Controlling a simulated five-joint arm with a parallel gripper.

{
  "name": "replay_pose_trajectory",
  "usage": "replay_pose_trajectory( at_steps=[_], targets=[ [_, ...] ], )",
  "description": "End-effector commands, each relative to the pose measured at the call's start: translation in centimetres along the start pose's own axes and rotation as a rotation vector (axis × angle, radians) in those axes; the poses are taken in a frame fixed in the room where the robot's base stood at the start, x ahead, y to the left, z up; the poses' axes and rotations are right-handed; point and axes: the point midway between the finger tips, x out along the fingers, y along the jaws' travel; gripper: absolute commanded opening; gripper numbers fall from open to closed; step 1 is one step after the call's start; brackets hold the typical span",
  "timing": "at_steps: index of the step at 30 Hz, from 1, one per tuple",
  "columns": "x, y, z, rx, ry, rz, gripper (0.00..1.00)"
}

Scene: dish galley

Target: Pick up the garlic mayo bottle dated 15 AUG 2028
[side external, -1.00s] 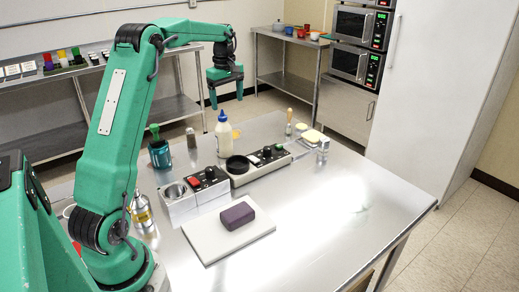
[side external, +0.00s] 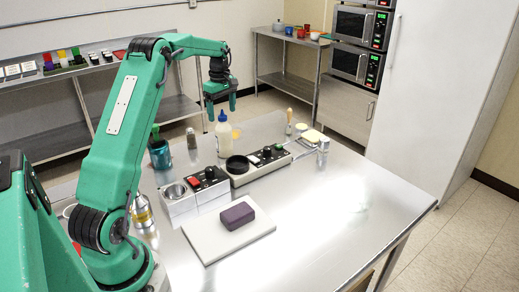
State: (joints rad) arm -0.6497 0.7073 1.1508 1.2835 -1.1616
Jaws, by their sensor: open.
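A pale cream bottle with a blue cap (side external: 223,140) stands upright on the steel table, behind the control box. Its label and date are too small to read, so I cannot tell if it is the 15 AUG 2028 garlic mayo bottle. My gripper (side external: 221,107) is open and empty, pointing down just above the bottle's cap in the picture. Whether it is directly over the bottle or behind it, I cannot tell. A silver bottle with a yellowish label (side external: 142,212) stands at the near left, partly hidden by my arm.
A control box with a black dish (side external: 237,165) sits in front of the bottle. A white board (side external: 205,242) holds a purple block (side external: 237,215). A teal cup (side external: 159,154) and a small grey shaker (side external: 191,139) stand left of the bottle. The table's right side is clear.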

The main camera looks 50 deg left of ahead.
Motion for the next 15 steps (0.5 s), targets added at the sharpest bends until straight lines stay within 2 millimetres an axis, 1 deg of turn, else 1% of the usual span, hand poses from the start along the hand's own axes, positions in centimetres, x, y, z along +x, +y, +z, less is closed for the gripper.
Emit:
replay_pose_trajectory(
  at_steps=[4,7,15],
  targets=[
    [0.2,0.0,0.0,0.000,0.000,-0.001,0.80],
    [0.8,0.0,0.0,0.000,-0.001,-0.002,0.80],
    [3.9,0.0,0.1,0.000,-0.001,-0.002,0.80]
  ],
)
